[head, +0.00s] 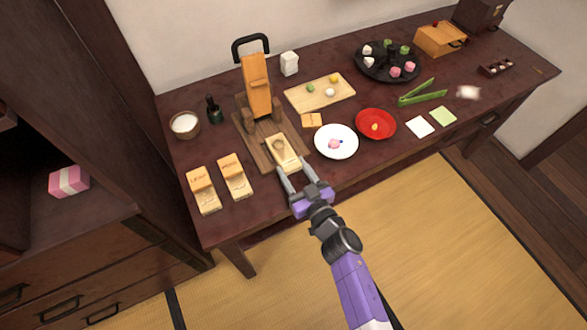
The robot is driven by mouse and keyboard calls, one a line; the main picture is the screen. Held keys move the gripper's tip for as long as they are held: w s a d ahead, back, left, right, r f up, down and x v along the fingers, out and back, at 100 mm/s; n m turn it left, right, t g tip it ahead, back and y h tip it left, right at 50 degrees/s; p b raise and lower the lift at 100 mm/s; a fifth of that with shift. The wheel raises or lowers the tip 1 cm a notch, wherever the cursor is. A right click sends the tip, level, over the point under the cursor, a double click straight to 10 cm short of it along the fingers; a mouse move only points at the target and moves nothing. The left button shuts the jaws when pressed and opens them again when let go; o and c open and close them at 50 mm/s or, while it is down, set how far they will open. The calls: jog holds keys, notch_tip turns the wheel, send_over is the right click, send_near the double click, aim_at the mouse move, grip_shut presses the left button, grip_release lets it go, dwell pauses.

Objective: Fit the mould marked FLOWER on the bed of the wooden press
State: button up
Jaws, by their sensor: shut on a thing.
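The wooden press (257,88) stands at the left of the table, its dark board (244,122) reaching toward the front edge. A pale wooden mould (283,152) with a round hollow lies at the front part of this board; I cannot read a mark on it. My gripper (294,173) comes from the front and is shut on the near end of this mould. Whether the mould is seated on the bed or held just above it, I cannot tell. The press's lever, with a black handle, stands up behind.
Two marked wooden moulds (203,188) (234,175) lie left of the press. A white plate (336,142) with a pink sweet and a red dish (376,124) are close on the right. A bowl of white powder (184,124) and a dark green bottle (212,108) stand at the back left.

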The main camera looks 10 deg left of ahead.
jog(key=shift+f+b, duration=0.35)
jog(key=shift+f, duration=0.1)
jog(key=o, duration=1.2)
jog(key=shift+s, duration=0.1)
jog(key=p+v, duration=0.1)
jog(key=v, duration=0.6)
jog(key=shift+s+d+p, duration=0.2)
jog(key=shift+s+p, duration=0.05)
jog(key=shift+p, duration=0.05)
